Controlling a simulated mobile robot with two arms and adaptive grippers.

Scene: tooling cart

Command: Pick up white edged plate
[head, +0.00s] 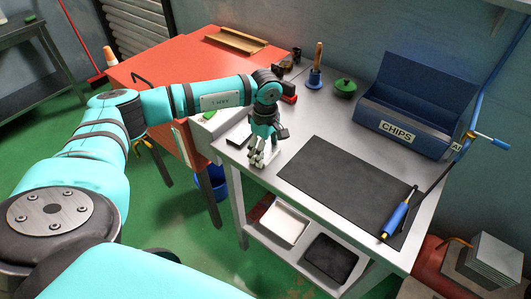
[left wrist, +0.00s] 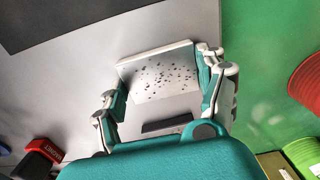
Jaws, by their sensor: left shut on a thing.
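The white edged plate (left wrist: 158,75) shows in the left wrist view as a pale, nearly square piece with dark specks and a white rim. It lies between the two fingers of my left gripper (left wrist: 162,78), which is shut on it by opposite sides. In the head view my left gripper (head: 262,158) points down at the left edge of the grey worktop (head: 300,140) and hides most of the plate. I cannot tell whether the plate is touching the worktop or just above it. My right gripper is not in view.
A black mat (head: 345,178) covers the worktop's middle, with a blue-handled tool (head: 398,215) on it. A blue CHIPS bin (head: 410,110) and a green-lidded pot (head: 345,87) stand behind. A dark block (left wrist: 167,125) lies near the gripper. A red cabinet (head: 185,65) adjoins at left.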

